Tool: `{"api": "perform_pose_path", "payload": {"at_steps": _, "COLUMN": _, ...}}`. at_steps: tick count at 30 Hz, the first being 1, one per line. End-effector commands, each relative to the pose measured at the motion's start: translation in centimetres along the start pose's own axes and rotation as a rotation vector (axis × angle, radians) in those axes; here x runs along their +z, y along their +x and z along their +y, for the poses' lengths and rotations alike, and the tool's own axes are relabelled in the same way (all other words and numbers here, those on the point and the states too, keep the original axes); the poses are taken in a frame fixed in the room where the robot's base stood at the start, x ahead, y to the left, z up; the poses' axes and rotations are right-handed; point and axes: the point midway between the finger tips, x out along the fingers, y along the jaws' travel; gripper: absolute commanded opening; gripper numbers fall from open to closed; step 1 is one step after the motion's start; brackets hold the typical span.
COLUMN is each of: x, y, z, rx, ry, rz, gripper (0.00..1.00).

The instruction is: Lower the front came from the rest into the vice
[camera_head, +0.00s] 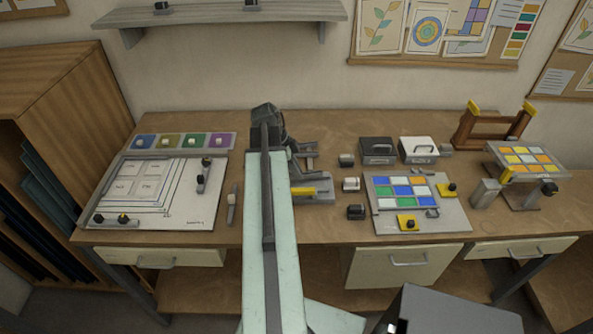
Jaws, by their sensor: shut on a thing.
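My arm reaches up the middle of the picture over the workbench. My gripper (267,116) is the dark end of the arm, near the back of the bench. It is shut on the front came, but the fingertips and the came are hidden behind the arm. What looks like the vice (316,190), grey with a yellow handle, stands just right of the arm and is partly covered by it. Grey prongs (306,152) show behind it, close to my gripper; I cannot tell whether they belong to the rest. How the came lies to the vice cannot be seen.
A white board with drawings (189,215) lies left of the arm. Small dark blocks (356,211), two boxes with handles (377,150) (418,149) and a coloured glass panel (403,190) stand to the right. A wooden frame (490,129) is at the back right.

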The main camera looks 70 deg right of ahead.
Motion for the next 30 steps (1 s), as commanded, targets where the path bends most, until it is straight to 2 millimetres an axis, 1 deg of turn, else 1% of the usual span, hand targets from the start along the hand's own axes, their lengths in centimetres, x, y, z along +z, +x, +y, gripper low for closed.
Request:
{"api": "perform_pose_path", "payload": {"at_steps": 12, "x": 0.37, "y": 0.97, "z": 0.00, "rx": 0.000, "ry": 0.000, "rz": 0.000, "gripper": 0.00}}
{"api": "perform_pose_path", "payload": {"at_steps": 30, "x": 0.39, "y": 1.04, "z": 0.00, "rx": 0.000, "ry": 0.000, "rz": 0.000, "gripper": 0.00}}
